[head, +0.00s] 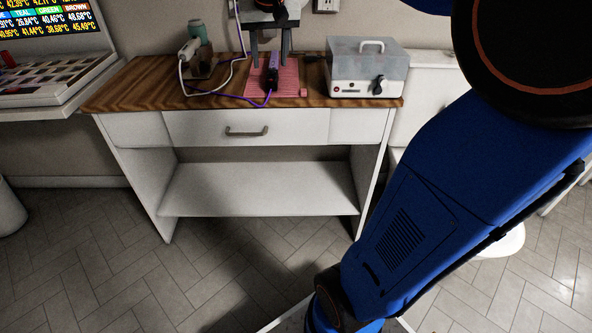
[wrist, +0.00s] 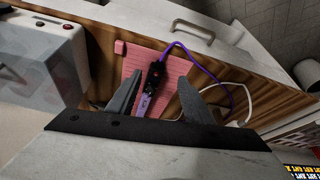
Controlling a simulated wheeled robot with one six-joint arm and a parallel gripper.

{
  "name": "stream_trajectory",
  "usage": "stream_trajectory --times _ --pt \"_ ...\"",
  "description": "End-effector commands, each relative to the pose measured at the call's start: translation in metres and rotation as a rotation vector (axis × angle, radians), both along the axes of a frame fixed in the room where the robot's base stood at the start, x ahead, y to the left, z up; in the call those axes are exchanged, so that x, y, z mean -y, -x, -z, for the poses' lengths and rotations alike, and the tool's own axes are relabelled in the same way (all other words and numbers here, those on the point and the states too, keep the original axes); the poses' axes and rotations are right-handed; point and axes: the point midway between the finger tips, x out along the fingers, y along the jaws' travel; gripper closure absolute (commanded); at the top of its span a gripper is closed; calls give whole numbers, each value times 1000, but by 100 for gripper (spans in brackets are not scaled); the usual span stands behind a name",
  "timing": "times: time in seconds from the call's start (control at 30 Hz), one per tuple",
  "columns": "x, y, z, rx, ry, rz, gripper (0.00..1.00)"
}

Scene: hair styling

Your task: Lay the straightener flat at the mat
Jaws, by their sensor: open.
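The straightener (head: 272,73) is a purple and black tool with a purple cord. In the wrist view the straightener (wrist: 154,88) lies lengthwise over the mat (wrist: 176,68). My gripper (head: 271,58) is above the mat, pointing down. In the wrist view my gripper (wrist: 160,92) is open, with one finger on each side of the straightener and a gap beside it. The far end of the straightener is hidden behind the gripper body.
A grey-and-white box with a handle (head: 368,70) stands right of the mat. A white dryer-like tool (head: 188,50) in a holder, with a white cord, stands to the left. The purple cord (head: 235,97) runs across the counter. Bare wood (head: 135,85) shows at the left.

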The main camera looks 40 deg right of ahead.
Motion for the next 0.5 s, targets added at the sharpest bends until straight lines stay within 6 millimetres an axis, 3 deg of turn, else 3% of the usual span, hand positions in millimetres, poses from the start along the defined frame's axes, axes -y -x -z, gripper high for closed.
stream_trajectory --times 0.03,0.27,0.5 --pt "-11 20 6 3 -1 -30 54" --pt "-48 103 48 6 1 -163 54" --pt "-79 187 106 12 3 -300 54"
